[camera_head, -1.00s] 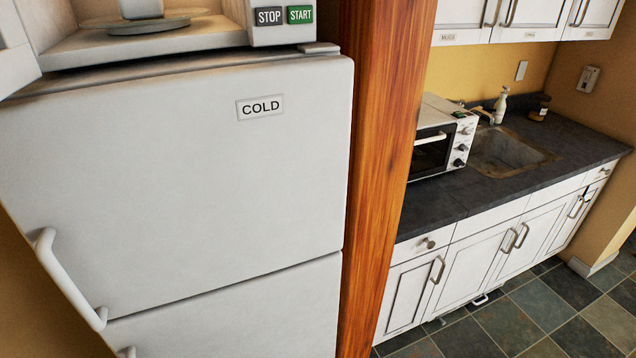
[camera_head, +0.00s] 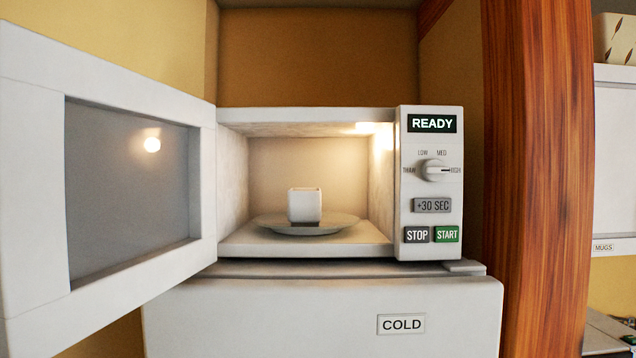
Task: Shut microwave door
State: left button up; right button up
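The white microwave (camera_head: 432,150) stands on top of the white fridge. Its door (camera_head: 205,200) is wide open, swung out to the left toward me, with its dark window (camera_head: 130,190) facing inward. The cavity is lit. A small white square cup (camera_head: 305,206) stands on the round plate (camera_head: 270,224) inside. The panel on the right reads READY, with a dial and buttons marked +30 SEC, STOP and START. Neither of my grippers is in view.
The fridge (camera_head: 300,320), labelled COLD, fills the space below. A reddish wooden post (camera_head: 540,180) stands to the right. Beyond it is a white cabinet (camera_head: 615,150) labelled MUGS. A tan wall (camera_head: 100,35) is at the left.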

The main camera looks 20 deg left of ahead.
aim_at(109, 169)
jog(key=k+l+u, duration=0.1)
jog(key=u, duration=1.55)
jog(key=k+u, duration=0.1)
jog(key=i, duration=0.15)
